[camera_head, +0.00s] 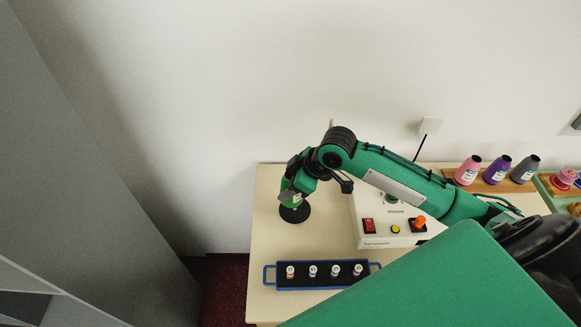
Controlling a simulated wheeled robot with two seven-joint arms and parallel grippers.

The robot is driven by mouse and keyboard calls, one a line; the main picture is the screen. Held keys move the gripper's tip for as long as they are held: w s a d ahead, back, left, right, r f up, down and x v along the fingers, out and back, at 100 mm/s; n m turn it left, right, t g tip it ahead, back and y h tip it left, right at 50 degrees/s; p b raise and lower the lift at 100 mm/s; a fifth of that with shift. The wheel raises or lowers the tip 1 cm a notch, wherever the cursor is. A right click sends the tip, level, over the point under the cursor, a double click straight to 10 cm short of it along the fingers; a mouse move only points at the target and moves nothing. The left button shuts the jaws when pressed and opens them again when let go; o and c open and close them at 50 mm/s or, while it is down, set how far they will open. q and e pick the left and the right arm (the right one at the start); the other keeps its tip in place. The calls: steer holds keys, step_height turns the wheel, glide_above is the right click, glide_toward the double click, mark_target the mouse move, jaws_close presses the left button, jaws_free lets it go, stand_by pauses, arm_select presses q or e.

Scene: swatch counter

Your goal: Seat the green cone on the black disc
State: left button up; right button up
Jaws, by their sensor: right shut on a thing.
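The green cone (287,197) has a pale label and is at the left part of the table. My right gripper (290,186) is shut on it from above, and the dark fingers hide part of it. The black disc (295,214) lies flat on the table right below the cone. The cone's lower end overlaps the disc's far edge in this view; I cannot tell whether the two touch. My left gripper is not in view.
A white control box (378,234) with red, yellow and orange controls stands right of the disc. A blue-framed tray (323,284) with several small bottles lies in front. Pink, purple and grey cones stand on a wooden rack (515,186) at right. A wall closes the back.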

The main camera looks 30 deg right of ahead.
steer(key=shift+w+d+f+n+g+y+b, duration=0.4)
steer(key=shift+w+d+f+n+g+b, duration=0.3)
steer(key=shift+w+d+f+n+b, duration=1)
steer(key=shift+m, duration=0.3)
steer(key=shift+s+a+f+b, duration=0.15)
steer(key=shift+f+b, duration=0.7)
steer(key=shift+f, duration=0.95)
steer(key=shift+s+a+f+b, duration=0.15)
steer(key=shift+f+b, duration=0.7)
steer(key=shift+f, duration=0.9)
steer(key=shift+w, duration=0.1)
steer(key=o, duration=1.1)
steer(key=shift+r, duration=0.1)
